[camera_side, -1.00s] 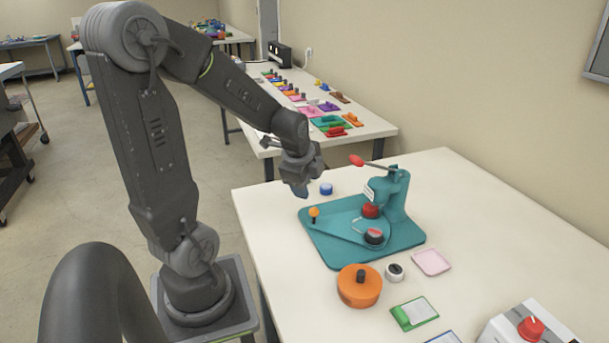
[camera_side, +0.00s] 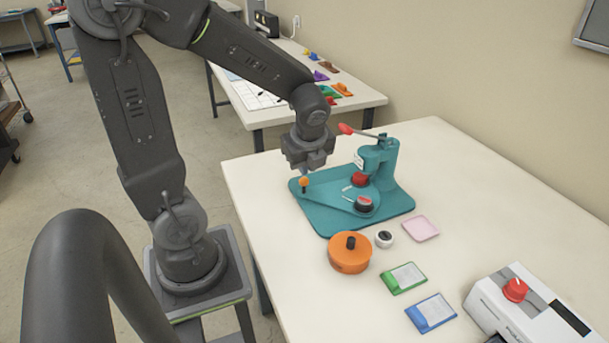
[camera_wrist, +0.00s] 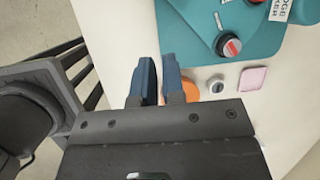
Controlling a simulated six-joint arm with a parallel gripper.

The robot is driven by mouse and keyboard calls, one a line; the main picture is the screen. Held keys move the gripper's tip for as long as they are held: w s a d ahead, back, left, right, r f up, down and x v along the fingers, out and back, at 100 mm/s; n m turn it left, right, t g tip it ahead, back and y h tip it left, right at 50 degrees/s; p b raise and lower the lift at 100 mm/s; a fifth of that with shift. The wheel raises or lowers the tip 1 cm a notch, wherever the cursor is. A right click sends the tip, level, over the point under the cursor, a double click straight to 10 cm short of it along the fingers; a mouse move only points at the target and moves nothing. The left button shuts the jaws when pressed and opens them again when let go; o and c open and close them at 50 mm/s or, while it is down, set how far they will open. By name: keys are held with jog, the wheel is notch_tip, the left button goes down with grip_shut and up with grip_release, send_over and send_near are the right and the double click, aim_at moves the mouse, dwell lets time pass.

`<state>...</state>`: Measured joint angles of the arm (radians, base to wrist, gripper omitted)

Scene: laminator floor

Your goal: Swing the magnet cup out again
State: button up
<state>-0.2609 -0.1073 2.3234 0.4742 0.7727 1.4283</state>
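The teal badge press (camera_side: 388,200) stands on the white table, with a teal swing plate (camera_side: 335,195) low on its base. An orange knob (camera_side: 304,182) on a short dark stem rises at the plate's left end. A dark round cup with a red and white top (camera_side: 364,203) sits at the plate's front right; it also shows in the wrist view (camera_wrist: 229,46). The red die (camera_side: 359,180) hangs behind it under the press head. My gripper (camera_side: 304,172) points down just above or at the knob. In the wrist view its blue fingers (camera_wrist: 158,75) stand slightly apart; no knob shows between them.
An orange lidded pot (camera_side: 349,254), a white and black round piece (camera_side: 384,239) and a pink tray (camera_side: 420,228) stand in front of the press. Green (camera_side: 404,278) and blue (camera_side: 431,312) holders lie nearer. The red press lever (camera_side: 346,129) sticks out behind my gripper.

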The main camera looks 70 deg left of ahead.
jog(key=d+m, duration=0.1)
jog(key=m+y, duration=0.1)
jog(key=m, duration=0.1)
jog(key=shift+w+d, duration=0.3)
jog(key=shift+d, duration=0.05)
grip_shut()
send_near(305, 185)
jog(key=f, duration=0.1)
jog(key=d+f, duration=0.1)
jog(key=f, duration=0.1)
jog(key=shift+s+f+m+y, duration=0.2)
jog(key=shift+f+m+y, duration=0.1)
jog(key=shift+y, duration=0.1)
jog(key=a+f, duration=0.2)
jog(key=shift+w+a, duration=0.4)
jog(key=shift+w+a+f, duration=0.1)
jog(key=shift+a+f, duration=0.05)
jog(key=shift+a, duration=0.3)
